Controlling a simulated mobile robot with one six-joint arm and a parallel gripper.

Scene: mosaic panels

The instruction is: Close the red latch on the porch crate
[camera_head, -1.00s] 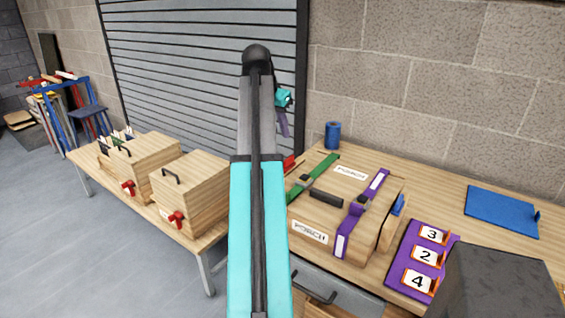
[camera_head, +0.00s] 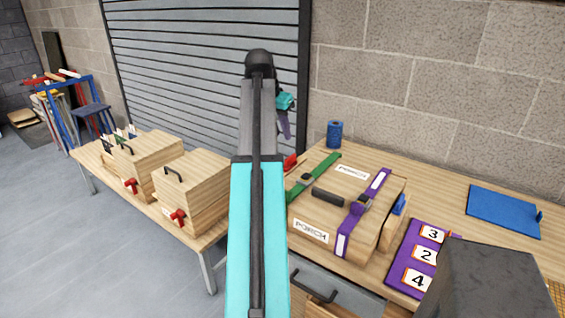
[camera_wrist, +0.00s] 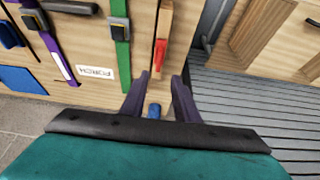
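The porch crate (camera_head: 330,206) is a wooden box with PORCH labels, a black handle, a green strap and a purple strap, on the right bench. The red latch (camera_head: 290,162) shows at its left side, partly hidden behind my arm. In the wrist view the red latch (camera_wrist: 160,55) lies along a wooden strip at the crate's edge, beyond the green strap. My gripper (camera_head: 287,136) hangs above and behind the latch in the head view. In the wrist view its two purple fingers (camera_wrist: 160,80) are apart, with nothing held. The latch appears just beyond the fingertips, not touching.
A blue cylinder (camera_head: 334,134) stands behind the crate. A purple numbered panel (camera_head: 408,262) and a blue mat (camera_head: 502,211) lie to the right. Two wooden boxes with red latches (camera_head: 190,190) stand on the left table. A ribbed shutter (camera_head: 200,70) is behind.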

